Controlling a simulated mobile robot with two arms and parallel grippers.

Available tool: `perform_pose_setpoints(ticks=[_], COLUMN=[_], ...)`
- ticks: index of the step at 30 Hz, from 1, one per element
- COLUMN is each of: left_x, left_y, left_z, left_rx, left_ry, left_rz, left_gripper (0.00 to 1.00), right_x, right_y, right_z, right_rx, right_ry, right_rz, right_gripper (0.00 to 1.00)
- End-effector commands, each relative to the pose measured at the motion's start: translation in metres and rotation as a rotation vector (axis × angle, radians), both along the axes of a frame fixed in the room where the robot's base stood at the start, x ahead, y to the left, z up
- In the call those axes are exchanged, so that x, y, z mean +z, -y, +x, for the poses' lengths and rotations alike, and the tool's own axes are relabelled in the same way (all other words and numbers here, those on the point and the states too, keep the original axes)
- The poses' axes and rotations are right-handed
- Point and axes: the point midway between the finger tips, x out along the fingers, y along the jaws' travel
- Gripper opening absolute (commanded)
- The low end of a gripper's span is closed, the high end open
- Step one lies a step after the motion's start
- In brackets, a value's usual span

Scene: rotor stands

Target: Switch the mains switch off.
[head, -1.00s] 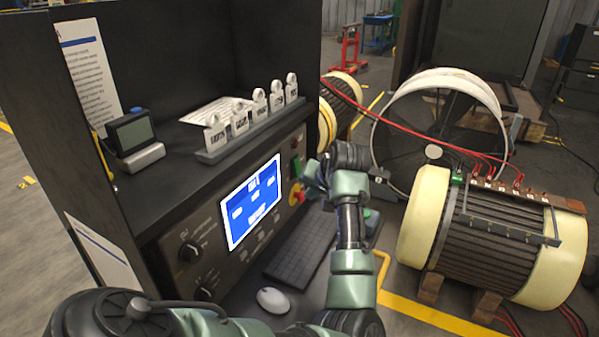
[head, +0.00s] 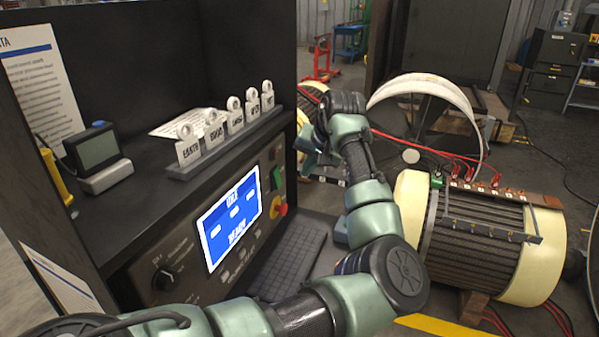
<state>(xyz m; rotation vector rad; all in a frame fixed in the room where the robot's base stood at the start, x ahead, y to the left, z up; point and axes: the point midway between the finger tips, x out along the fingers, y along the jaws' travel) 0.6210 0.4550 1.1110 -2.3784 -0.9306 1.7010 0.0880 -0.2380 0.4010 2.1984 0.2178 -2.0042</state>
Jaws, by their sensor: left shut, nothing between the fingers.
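The control panel (head: 192,250) faces right under the shelf. On its right end is a red-and-yellow control (head: 281,209), probably the mains switch; its setting is too small to read. A small green control (head: 278,180) sits above it. My left gripper (head: 308,163) is shut and empty, up and to the right of these controls, apart from the panel. Its fingertips are small and partly dark. My right gripper is not in view.
A blue screen (head: 230,222) and a black rotary knob (head: 165,279) are on the panel. A keyboard (head: 287,262) lies below. Tags stand in a rack (head: 225,147) on the shelf. A large motor (head: 478,245) with red cables stands at right.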

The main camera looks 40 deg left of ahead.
Motion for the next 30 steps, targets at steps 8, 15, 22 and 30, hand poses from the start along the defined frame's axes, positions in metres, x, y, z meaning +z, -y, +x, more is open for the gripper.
perform_pose_setpoints(ticks=[8, 15, 22, 30], left_x=[-0.047, -0.072, -0.079, -0.081], left_y=[-0.03, -0.06, -0.078, -0.08], left_z=[0.011, 0.012, 0.006, 0.005], left_rx=[0.0, 0.003, 0.0, -0.001], left_ry=[-0.004, 0.002, 0.001, 0.001], left_rz=[-0.002, -0.002, -0.001, -0.002], left_gripper=[0.0, 0.0, 0.0, 0.0], right_x=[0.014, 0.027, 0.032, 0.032], right_y=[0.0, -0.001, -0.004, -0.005], right_z=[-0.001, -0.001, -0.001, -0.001], right_rx=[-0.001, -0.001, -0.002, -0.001], right_ry=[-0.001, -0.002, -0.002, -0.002], right_rz=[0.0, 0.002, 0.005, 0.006], right_gripper=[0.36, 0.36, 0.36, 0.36])
